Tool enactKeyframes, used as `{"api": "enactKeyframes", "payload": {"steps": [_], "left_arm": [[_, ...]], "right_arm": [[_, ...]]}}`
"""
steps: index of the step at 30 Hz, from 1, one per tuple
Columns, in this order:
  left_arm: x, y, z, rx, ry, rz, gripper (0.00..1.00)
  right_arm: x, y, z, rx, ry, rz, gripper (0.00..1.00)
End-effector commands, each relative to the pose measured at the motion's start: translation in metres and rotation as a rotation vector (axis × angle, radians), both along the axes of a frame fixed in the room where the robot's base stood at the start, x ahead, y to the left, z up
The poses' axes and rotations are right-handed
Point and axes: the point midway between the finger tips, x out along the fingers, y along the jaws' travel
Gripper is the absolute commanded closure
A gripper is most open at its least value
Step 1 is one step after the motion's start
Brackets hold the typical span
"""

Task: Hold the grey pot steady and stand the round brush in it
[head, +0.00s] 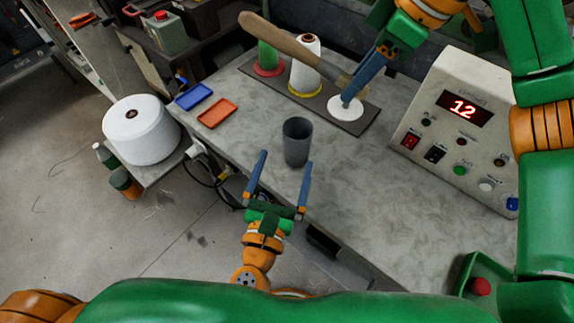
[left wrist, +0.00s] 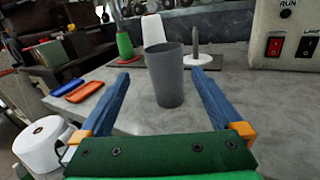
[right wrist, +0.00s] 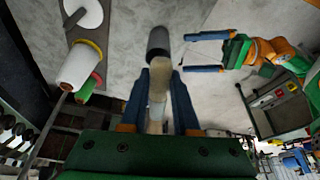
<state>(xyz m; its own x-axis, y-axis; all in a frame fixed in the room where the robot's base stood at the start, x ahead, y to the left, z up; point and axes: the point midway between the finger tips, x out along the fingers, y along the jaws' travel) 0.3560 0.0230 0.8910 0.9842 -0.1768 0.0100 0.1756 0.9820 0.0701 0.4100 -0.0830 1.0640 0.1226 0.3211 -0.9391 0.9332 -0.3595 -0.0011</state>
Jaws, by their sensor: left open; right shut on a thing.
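The grey pot (head: 297,146) stands upright on the bench, its dark opening facing up. My left gripper (head: 286,158) is open, its blue fingers pointing at the pot from the near side. In the left wrist view the pot (left wrist: 166,78) shows between the fingertips, with a gap on each side. My right gripper (head: 351,92) is shut on the round brush (head: 285,38), which has a long pale wooden handle, and holds it tilted above the bench. The brush (right wrist: 158,84) also shows between the fingers in the right wrist view. Its bristles are hard to make out.
A dark board (head: 340,118) behind the pot carries a white cone, a green cone and a white disc with a spindle. Orange (head: 216,113) and blue (head: 193,96) trays lie left. A control box (head: 455,130) stands right. Bare bench lies right of the pot.

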Motion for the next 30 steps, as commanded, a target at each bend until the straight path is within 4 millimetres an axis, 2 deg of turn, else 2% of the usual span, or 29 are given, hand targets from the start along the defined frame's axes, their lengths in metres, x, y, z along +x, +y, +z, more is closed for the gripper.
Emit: {"api": "enactKeyframes", "payload": {"steps": [2, 4, 12, 18, 28, 29, 30], "left_arm": [[0.001, -0.006, 0.001, -0.037, 0.012, -0.019, 0.00], [0.011, -0.009, 0.001, -0.044, 0.014, -0.021, 0.00], [0.077, -0.022, 0.001, -0.037, 0.012, -0.021, 0.00], [0.108, -0.028, 0.000, -0.036, 0.015, -0.020, 0.00], [0.115, -0.029, 0.000, -0.036, 0.017, -0.020, 0.00], [0.115, -0.029, 0.000, -0.037, 0.016, -0.020, 0.05], [0.115, -0.029, 0.000, -0.035, 0.017, -0.020, 0.16]], "right_arm": [[0.000, 0.000, 0.000, 0.000, 0.000, 0.000, 1.00], [0.000, 0.000, 0.000, 0.000, 0.000, 0.000, 1.00], [0.000, 0.000, 0.000, 0.000, 0.000, 0.000, 1.00], [0.000, 0.000, 0.000, 0.000, 0.000, 0.000, 1.00], [0.000, 0.000, 0.000, 0.000, 0.000, 0.000, 1.00], [0.000, 0.000, 0.000, 0.000, 0.000, 0.000, 1.00], [0.000, 0.000, 0.000, 0.000, 0.000, 0.000, 1.00]]}}
